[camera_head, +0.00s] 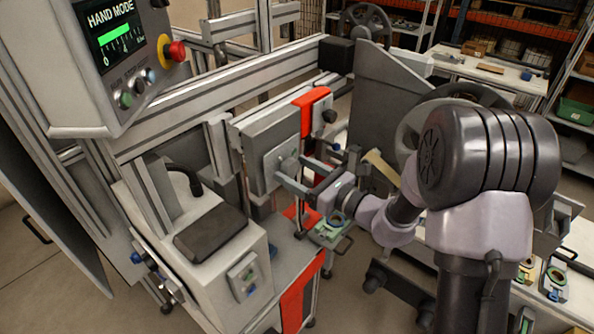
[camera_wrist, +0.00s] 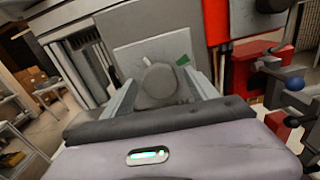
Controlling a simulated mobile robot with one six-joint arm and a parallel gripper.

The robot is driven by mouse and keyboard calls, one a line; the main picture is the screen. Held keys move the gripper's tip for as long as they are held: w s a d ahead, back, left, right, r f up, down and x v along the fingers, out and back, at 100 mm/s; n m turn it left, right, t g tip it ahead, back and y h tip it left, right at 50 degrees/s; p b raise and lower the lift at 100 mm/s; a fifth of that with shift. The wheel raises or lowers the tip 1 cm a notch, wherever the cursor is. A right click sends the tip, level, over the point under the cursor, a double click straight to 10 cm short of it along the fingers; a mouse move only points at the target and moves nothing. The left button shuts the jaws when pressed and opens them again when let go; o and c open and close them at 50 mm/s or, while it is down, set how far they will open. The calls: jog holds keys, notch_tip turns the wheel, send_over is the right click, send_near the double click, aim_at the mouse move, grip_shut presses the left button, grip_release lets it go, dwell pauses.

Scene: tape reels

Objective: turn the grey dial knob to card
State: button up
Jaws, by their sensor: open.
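The grey dial knob (camera_wrist: 158,86) is a round knob on a square grey plate (camera_wrist: 165,47), with a pale pointer mark at its top, tilted slightly left. A small green mark (camera_wrist: 183,60) is on the plate to the upper right of the knob. I cannot read any "card" label. My gripper (camera_head: 291,169) is open, facing the plate on the machine front. In the wrist view its two fingers stand on either side of the knob, with gaps showing. I cannot tell whether the fingertips reach fully around it. The knob's lower part is hidden by my gripper.
A control panel (camera_head: 95,50) reading "HAND MODE", with a red emergency button (camera_head: 173,50), hangs at the upper left. A red bracket (camera_head: 311,108) and a dark knob (camera_head: 329,116) are right of the plate. A blue-ball lever (camera_wrist: 294,83) stands to the right in the wrist view.

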jog(key=c, duration=1.4)
jog(key=shift+o, duration=0.2)
jog(key=shift+m, duration=0.3)
jog(key=m+p, duration=0.1)
jog(key=p, duration=0.1)
jog(key=m+p, duration=0.2)
jog(key=shift+r+m, duration=0.2)
jog(key=shift+m, duration=0.1)
jog(key=m+p, duration=0.5)
jog(key=shift+w, duration=0.1)
jog(key=m+p, duration=0.3)
jog(key=m, duration=0.1)
jog(key=shift+f+m, duration=0.1)
jog(key=shift+m, duration=0.3)
jog(key=shift+f+m+p, duration=0.15)
jog(key=shift+m+p, duration=1.5)
jog(key=shift+m, duration=0.55)
